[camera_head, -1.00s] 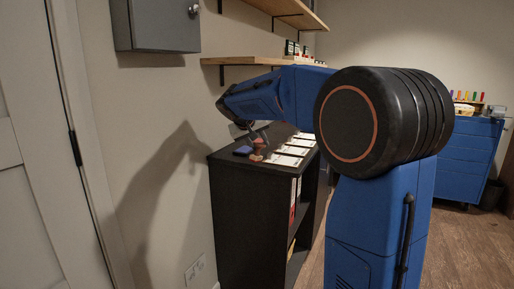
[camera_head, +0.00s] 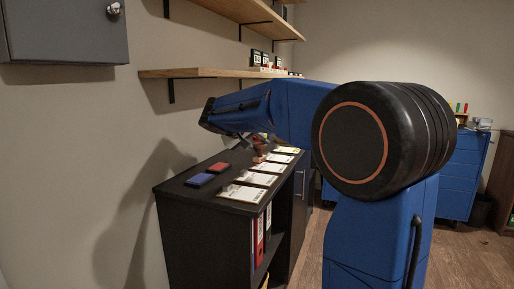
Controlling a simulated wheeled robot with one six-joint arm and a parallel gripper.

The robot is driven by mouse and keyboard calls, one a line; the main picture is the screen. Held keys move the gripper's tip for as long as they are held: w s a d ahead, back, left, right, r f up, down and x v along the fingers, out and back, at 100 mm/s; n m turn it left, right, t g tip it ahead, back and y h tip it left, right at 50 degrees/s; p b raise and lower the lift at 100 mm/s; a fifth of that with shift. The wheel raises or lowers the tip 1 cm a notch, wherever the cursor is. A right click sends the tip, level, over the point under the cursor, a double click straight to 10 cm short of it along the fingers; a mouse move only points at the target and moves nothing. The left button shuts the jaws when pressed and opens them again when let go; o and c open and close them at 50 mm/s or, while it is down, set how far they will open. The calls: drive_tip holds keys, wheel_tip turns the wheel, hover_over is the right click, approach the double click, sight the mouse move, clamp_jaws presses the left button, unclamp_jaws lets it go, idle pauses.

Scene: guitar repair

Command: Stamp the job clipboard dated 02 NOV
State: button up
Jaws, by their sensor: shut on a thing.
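My gripper (camera_head: 251,137) is small and partly hidden under my blue arm. It is shut on a brown-red stamp (camera_head: 259,152), held upright over the black cabinet top near the clipboards. I cannot tell whether the stamp touches anything. Several clipboards with white sheets lie in a row along the right edge of the cabinet top: the nearest clipboard (camera_head: 242,193), a second clipboard (camera_head: 256,179), a third clipboard (camera_head: 268,167) and others beyond. Their dates are too small to read. A blue pad (camera_head: 199,180) and a red pad (camera_head: 219,168) lie left of them.
The black cabinet (camera_head: 205,235) stands against the wall, with red binders (camera_head: 259,238) on its open shelf. A wooden shelf (camera_head: 205,73) hangs above my arm, and a grey wall box (camera_head: 65,30) hangs at upper left. Open floor (camera_head: 460,250) lies to the right.

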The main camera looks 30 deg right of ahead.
sight(257, 157)
drive_tip(key=shift+d+f, duration=0.2)
drive_tip(key=shift+d, duration=0.05)
drive_tip(key=shift+f, duration=2.75)
drive_tip(key=shift+f, duration=0.55)
drive_tip(key=shift+r, duration=3.55)
